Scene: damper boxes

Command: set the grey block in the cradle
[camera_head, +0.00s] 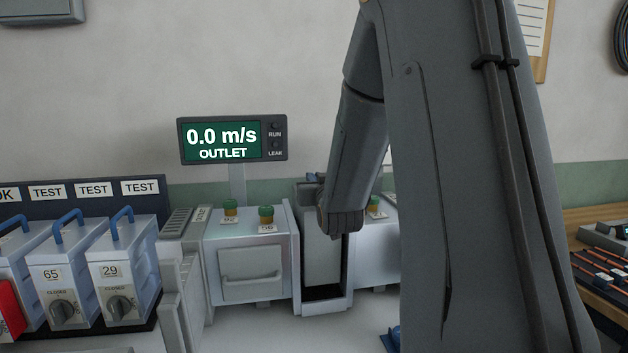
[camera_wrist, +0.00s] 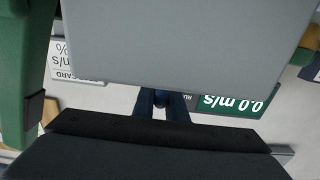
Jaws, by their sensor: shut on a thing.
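The grey block (camera_head: 318,250) stands upright at the cradle (camera_head: 325,308), a light open frame between two pale boxes. It also fills the top of the wrist view (camera_wrist: 190,40). A dark opening shows in the cradle below the block, so the block looks not fully down; I cannot tell if it touches the cradle walls. My gripper (camera_wrist: 160,103) is shut on the block by its blue handle.
Pale boxes with green-capped fittings (camera_head: 266,215) stand close on both sides of the cradle. A display (camera_head: 232,139) reading 0.0 m/s stands behind. Several blue-handled damper boxes (camera_head: 124,268) stand at left. A dark rack (camera_head: 605,270) is at right.

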